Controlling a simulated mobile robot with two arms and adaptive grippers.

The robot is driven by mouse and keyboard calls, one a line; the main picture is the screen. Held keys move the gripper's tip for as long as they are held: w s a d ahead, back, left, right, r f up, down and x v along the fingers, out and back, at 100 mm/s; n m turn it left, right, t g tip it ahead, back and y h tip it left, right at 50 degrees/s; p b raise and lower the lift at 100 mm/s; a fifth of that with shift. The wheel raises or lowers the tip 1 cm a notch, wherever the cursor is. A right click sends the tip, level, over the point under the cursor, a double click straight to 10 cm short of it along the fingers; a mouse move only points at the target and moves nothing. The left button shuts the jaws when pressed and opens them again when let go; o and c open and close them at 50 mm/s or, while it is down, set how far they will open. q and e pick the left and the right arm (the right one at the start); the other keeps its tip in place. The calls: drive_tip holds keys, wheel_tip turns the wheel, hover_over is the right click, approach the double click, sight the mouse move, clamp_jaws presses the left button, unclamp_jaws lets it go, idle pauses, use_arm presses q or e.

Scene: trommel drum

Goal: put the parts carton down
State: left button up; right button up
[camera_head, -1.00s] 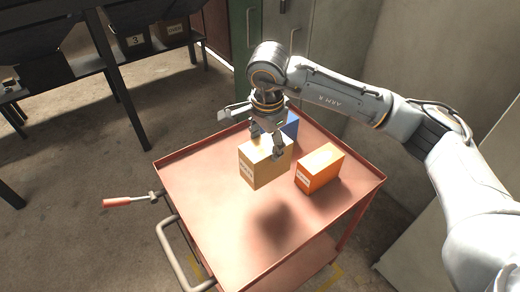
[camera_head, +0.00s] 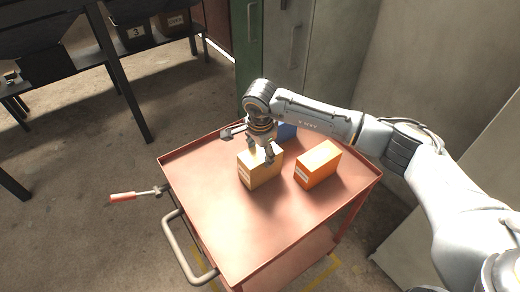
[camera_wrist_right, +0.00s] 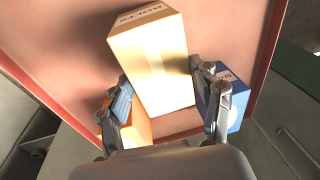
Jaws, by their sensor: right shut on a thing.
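The parts carton is a tan box (camera_head: 260,174) with a white label, upright at the middle of the red cart's top (camera_head: 215,195). My right gripper (camera_head: 262,152) reaches down from above and is shut on its upper part. In the right wrist view the carton (camera_wrist_right: 152,62) stands between the two fingers (camera_wrist_right: 168,95). The carton's base is at or very close to the cart top; I cannot tell whether it bears its full weight there. My left gripper is not in view.
An orange box (camera_head: 318,164) stands right of the carton, with a gap. A blue box (camera_head: 288,131) is behind, partly hidden by my arm. The cart's front area is clear. A grey handle (camera_head: 183,250) and a red-gripped lever (camera_head: 122,198) stick out left. Cabinets stand behind.

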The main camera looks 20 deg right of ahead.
drive_tip(key=shift+f, duration=0.15)
drive_tip(key=o, duration=1.5)
drive_tip(key=shift+r, duration=0.2)
drive_tip(key=shift+s+a+r+b, duration=0.1)
drive_tip(key=shift+s+r+b, duration=0.4)
drive_tip(key=shift+r, duration=1.5)
drive_tip(key=shift+s+a+r+b, duration=0.15)
drive_tip(key=shift+r+b, duration=0.6)
drive_tip(key=shift+r, duration=1.2)
drive_tip(key=shift+s+r+b, duration=0.35)
drive_tip(key=shift+r+b, duration=0.25)
drive_tip(key=shift+r, duration=1.4)
